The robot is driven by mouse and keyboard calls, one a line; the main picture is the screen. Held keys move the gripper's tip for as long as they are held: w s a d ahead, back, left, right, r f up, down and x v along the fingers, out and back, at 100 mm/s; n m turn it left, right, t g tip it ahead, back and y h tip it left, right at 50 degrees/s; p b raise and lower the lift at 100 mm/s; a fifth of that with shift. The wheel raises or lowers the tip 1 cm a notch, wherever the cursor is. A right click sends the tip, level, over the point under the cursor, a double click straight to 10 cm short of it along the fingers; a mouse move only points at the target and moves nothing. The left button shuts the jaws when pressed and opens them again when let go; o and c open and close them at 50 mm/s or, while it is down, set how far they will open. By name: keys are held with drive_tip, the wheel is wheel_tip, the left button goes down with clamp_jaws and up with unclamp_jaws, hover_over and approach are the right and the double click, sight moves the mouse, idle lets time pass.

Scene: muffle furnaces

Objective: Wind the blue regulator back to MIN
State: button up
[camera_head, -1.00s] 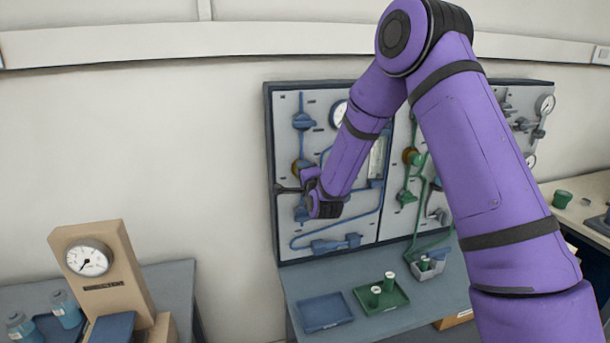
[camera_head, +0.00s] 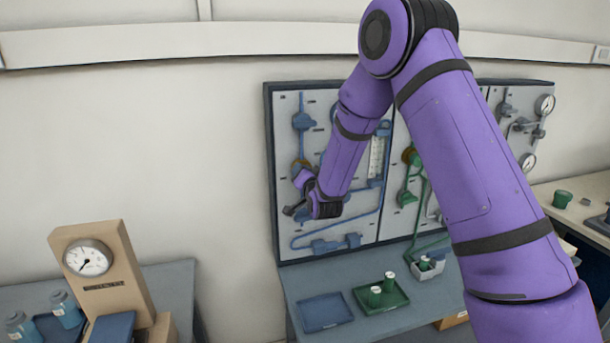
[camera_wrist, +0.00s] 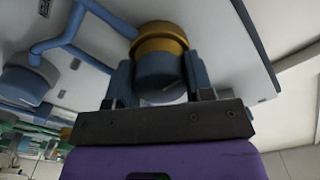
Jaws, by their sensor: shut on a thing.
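The blue regulator knob (camera_wrist: 161,78) with its brass collar (camera_wrist: 159,40) fills the space between my fingers in the wrist view. A light pointer line shows on the knob's face, but no MIN mark can be read. My gripper (camera_wrist: 162,70) is shut on the knob, one blue-grey finger on each side. In the head view my gripper (camera_head: 296,205) is at the left part of the wall panel (camera_head: 335,255). There the brass collar (camera_head: 299,165) shows just above my wrist, and the knob itself is hidden.
Blue pipes (camera_head: 350,225) and a vertical scale (camera_head: 376,158) are near my wrist. Green fittings (camera_head: 410,157) are to the right. Below, a bench holds a blue tray (camera_head: 326,312) and a green tray (camera_head: 398,300). A beige gauge stand (camera_head: 122,262) is at the left.

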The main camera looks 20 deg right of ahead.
drive_tip(key=shift+f+n, duration=0.1)
drive_tip(key=shift+n, duration=0.2)
idle(0.4)
drive_tip(key=o, duration=0.9)
drive_tip(key=shift+o, duration=0.2)
drive_tip(key=s, duration=1.1)
drive_tip(key=shift+w, duration=0.1)
